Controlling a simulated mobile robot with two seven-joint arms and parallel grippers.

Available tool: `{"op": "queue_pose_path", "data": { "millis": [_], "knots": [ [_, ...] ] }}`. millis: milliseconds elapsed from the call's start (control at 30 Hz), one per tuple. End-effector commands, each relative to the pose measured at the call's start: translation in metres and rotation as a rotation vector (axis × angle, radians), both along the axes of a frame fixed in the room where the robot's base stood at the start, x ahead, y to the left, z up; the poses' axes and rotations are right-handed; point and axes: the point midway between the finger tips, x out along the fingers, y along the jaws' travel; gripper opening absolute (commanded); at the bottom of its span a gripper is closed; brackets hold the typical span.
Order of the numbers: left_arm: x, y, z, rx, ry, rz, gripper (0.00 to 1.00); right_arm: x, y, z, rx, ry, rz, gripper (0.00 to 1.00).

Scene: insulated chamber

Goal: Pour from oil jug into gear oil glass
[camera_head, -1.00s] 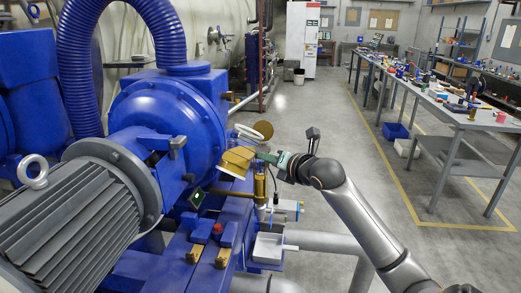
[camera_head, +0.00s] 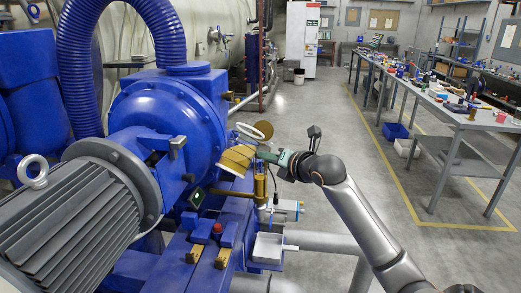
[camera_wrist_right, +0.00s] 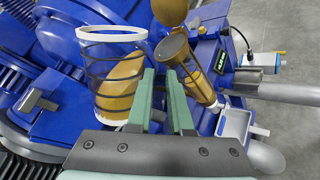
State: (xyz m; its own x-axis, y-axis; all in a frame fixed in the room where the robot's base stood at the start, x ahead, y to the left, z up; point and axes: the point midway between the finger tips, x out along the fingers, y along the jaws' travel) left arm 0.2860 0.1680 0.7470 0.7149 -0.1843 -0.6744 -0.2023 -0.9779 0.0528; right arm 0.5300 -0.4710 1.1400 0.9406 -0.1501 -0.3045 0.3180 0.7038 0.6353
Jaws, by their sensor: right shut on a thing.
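The oil jug (camera_head: 237,160), with a white rim and amber oil inside, is held beside the blue gearbox. In the right wrist view the clear, dark-banded jug (camera_wrist_right: 112,80) stands left of my fingers, its oil lying at a slant. My right gripper (camera_head: 266,154) is shut on the jug; its green fingers (camera_wrist_right: 161,76) hide the grip point. The gear oil glass (camera_head: 260,184), a brass-coloured cylinder, is just below and right of the jug; its dark round top also shows in the wrist view (camera_wrist_right: 173,46). No oil stream can be made out. My left gripper is out of view.
A round brass lid (camera_head: 264,130) stands raised behind the glass. A small lit display (camera_head: 197,197) and a white tray (camera_head: 268,248) are close by. The grey motor (camera_head: 70,222) fills the left front. Open floor lies to the right, before the workbench (camera_head: 455,112).

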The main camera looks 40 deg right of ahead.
Motion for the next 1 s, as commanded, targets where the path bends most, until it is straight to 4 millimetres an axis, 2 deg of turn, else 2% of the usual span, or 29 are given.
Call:
{"op": "queue_pose_path", "data": {
  "millis": [1000],
  "knots": [
    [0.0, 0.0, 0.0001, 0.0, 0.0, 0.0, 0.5, -0.0002, 0.0008, 0.0001, 0.061, 0.005, 0.0, 0.0]
  ]
}}
